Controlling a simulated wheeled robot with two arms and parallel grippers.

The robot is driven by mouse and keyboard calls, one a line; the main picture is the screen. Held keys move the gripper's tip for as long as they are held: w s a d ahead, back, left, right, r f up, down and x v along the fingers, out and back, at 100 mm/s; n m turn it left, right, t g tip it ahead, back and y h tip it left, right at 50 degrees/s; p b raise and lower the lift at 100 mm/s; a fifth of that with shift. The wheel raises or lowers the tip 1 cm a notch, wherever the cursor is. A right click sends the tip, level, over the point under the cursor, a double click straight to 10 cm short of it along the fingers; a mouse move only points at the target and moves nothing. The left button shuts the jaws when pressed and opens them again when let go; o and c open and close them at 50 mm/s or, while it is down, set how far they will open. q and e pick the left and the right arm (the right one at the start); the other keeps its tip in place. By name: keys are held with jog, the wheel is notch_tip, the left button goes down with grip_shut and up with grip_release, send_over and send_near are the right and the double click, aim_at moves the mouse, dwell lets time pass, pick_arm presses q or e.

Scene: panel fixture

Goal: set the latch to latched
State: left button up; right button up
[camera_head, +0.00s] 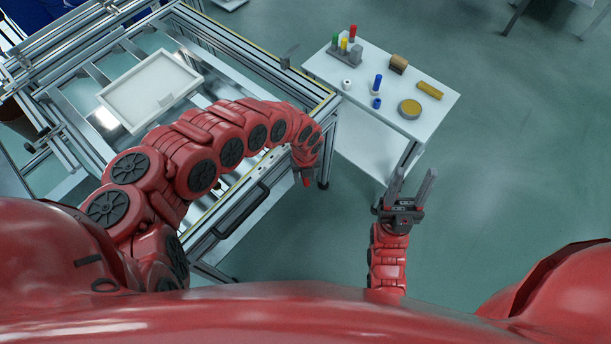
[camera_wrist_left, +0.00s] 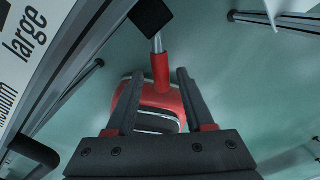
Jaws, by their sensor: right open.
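The latch shows in the left wrist view as a lever with a red grip (camera_wrist_left: 161,72) on a bright metal rod, which comes out of a black block (camera_wrist_left: 150,16). My left gripper (camera_wrist_left: 160,74) is open, with one finger on each side of the red grip and visible gaps between. In the head view my left gripper (camera_head: 303,173) hangs beside the front edge of the metal-framed bench, mostly hidden by my own arm. I cannot tell the latch's setting. My right gripper (camera_head: 414,173) is open and empty, pointing up over clear floor.
The metal-framed bench (camera_head: 222,205) carries a white tray (camera_head: 112,94) and has a dark handle on its front. The floor at right is free.

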pick_arm(q)
jog(key=r+p, duration=0.1)
jog(key=r, duration=0.5)
jog(key=shift+w+a+r+p, duration=0.1)
jog(key=shift+w+r+p, duration=0.1)
jog(key=shift+p, duration=0.15)
notch_tip(320, 180, up, 11)
jog(key=p, duration=0.9)
jog(key=shift+s, duration=0.15)
jog(key=shift+d, duration=0.2)
